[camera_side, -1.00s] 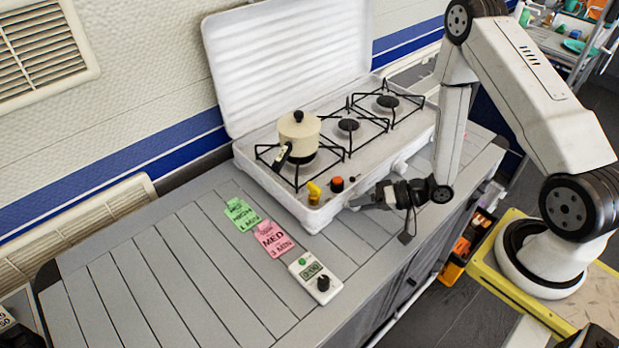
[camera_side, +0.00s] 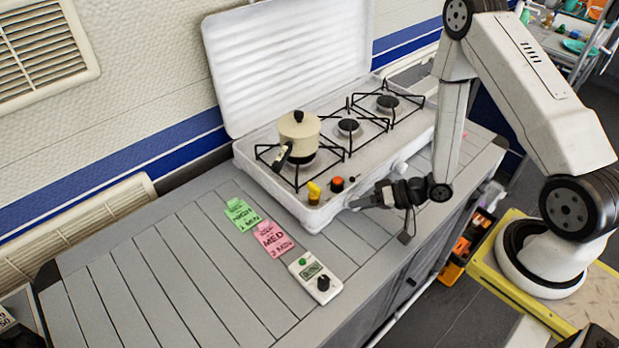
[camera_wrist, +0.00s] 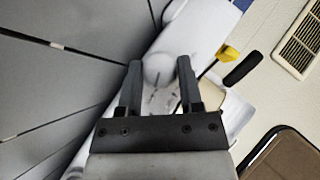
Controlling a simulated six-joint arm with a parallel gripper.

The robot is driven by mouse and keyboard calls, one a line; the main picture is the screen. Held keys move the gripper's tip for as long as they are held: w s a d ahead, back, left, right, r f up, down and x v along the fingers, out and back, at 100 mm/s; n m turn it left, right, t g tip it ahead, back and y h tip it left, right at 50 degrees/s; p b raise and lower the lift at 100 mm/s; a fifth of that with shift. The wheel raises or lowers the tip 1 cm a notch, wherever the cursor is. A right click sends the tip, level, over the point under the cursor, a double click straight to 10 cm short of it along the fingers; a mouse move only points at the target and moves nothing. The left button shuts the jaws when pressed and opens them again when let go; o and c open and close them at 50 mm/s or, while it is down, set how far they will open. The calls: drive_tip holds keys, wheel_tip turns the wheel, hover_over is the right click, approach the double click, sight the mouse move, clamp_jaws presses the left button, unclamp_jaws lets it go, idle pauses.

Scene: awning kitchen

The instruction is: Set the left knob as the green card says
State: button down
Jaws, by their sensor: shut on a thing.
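The left knob (camera_wrist: 158,68) is a round white knob with a dark mark line. It sits between my gripper's two fingers (camera_wrist: 158,75) in the wrist view, and my gripper is shut on it. In the side view, my gripper (camera_side: 357,202) is at the front face of the white stove (camera_side: 321,213), and the held knob is hidden. Another white knob (camera_side: 400,168) shows to the right on the stove front. The green card (camera_side: 242,213) lies flat on the counter left of the stove; its small print seems to read HIGH with a minutes line.
A cream pot (camera_side: 299,130) stands on the left burner. A yellow object (camera_side: 314,191) and an orange-red button (camera_side: 337,184) are on the stove's front left corner. A pink MED card (camera_side: 272,238) and a white timer (camera_side: 316,280) lie on the counter (camera_side: 170,290), clear at left.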

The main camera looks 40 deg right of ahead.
drive_tip(key=n+h, duration=0.1)
drive_tip(key=h, duration=0.1)
drive_tip(key=n+h, duration=0.1)
drive_tip(key=shift+a+r+g+h, duration=0.2)
drive_tip(key=shift+g+h, duration=0.1)
drive_tip(key=shift+h, duration=0.1)
drive_tip(key=shift+a+n+h, duration=0.1)
drive_tip(key=shift+n+h, duration=0.6)
drive_tip(key=shift+h, duration=1)
drive_tip(key=c, duration=0.5)
unclamp_jaws()
drive_tip(key=shift+c, duration=0.2)
drive_tip(key=shift+y, duration=0.4)
